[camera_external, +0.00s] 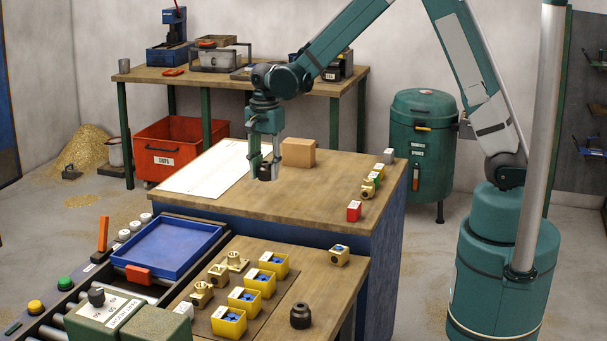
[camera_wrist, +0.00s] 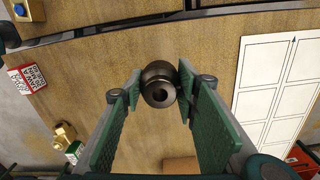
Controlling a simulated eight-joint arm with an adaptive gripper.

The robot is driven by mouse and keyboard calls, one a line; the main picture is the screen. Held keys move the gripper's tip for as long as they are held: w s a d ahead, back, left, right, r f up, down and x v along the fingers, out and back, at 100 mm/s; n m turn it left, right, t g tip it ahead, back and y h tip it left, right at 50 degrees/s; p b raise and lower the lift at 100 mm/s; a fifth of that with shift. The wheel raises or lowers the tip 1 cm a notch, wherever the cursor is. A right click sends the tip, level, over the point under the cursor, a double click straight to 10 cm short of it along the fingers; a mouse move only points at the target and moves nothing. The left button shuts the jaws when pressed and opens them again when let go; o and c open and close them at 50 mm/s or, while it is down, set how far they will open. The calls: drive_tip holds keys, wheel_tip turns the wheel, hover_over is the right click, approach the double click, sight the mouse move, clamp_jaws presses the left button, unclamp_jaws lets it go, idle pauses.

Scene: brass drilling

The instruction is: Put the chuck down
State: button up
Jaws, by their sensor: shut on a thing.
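The chuck (camera_wrist: 158,74) is a dark, rounded metal piece with a hole in its end. My gripper (camera_wrist: 160,92) is shut on it, with a green-padded finger on each side. In the external view my gripper (camera_external: 265,166) points down over the wooden bench top (camera_external: 310,190), and the dark chuck (camera_external: 265,173) shows between its fingertips. The chuck is close to the bench surface; I cannot tell whether it touches. A similar dark round piece (camera_external: 301,316) stands on the nearer, lower table.
A white marked sheet (camera_external: 205,170) lies left of my gripper, and a brown block (camera_external: 298,152) stands just behind it. A red-and-white box (camera_external: 354,211) and brass fittings (camera_external: 368,188) line the right edge. Bare wood lies between.

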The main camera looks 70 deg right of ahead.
sight(266, 162)
drive_tip(key=shift+f, duration=2.1)
drive_tip(key=shift+f, duration=1.9)
drive_tip(key=shift+f+b, duration=0.2)
drive_tip(key=shift+b, duration=0.1)
drive_tip(key=o, duration=1.2)
drive_tip(key=shift+r, duration=0.3)
drive_tip(key=shift+r+p, duration=0.45)
drive_tip(key=shift+r, duration=5.5)
